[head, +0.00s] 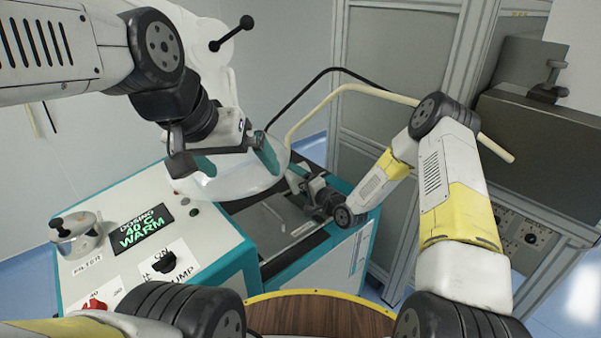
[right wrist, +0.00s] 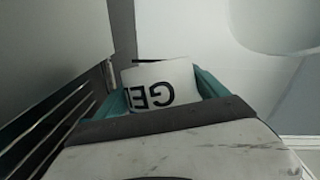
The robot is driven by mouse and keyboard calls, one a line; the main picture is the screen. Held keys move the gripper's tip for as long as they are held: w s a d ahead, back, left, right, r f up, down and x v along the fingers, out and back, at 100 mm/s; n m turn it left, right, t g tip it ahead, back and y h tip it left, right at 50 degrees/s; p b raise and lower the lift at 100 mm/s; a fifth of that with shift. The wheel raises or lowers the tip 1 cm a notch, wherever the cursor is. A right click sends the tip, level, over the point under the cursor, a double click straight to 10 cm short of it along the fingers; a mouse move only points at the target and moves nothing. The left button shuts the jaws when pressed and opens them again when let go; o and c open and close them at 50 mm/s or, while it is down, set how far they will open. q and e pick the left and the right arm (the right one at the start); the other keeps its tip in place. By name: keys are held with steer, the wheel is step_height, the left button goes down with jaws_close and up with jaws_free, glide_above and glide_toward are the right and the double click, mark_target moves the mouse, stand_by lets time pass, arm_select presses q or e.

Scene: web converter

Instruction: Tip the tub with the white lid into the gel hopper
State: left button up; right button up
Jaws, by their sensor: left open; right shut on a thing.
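My right gripper (head: 298,178) is low at the back right of the teal and white machine, beside a large white rounded vessel (head: 225,185). In the right wrist view its teal fingers (right wrist: 165,92) are shut on a white piece marked GEL (right wrist: 160,80), which reads upside down. I cannot tell whether this piece is a tub or part of the hopper. My left gripper (head: 226,160) is open and empty in front of the white vessel, fingers spread. I cannot make out a separate tub with a white lid.
The machine's sloping panel has a green-lettered display (head: 142,228), a black switch (head: 167,262) and a red knob (head: 95,304). A recessed bay (head: 270,222) lies right of the panel. A pale bent pipe (head: 345,90) passes behind my right arm. A grey cabinet (head: 395,55) stands behind.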

steer(key=shift+w+d+r+m+t+y, duration=0.2)
steer(key=shift+d+r+m, duration=0.15)
steer(key=shift+m, duration=0.4)
steer(key=shift+w+d+r+m+t+y, duration=0.1)
steer(key=shift+d+r+m+y, duration=0.2)
steer(key=shift+m, duration=0.45)
steer(key=shift+w+d+r+m+t, duration=0.2)
steer(key=shift+d+r+m+t, duration=0.15)
steer(key=shift+m, duration=0.75)
steer(key=shift+w+d+r+m+t, duration=0.25)
steer(key=shift+d+r+m, duration=0.2)
steer(key=shift+m, duration=0.65)
steer(key=shift+f, duration=0.1)
stand_by(1.1)
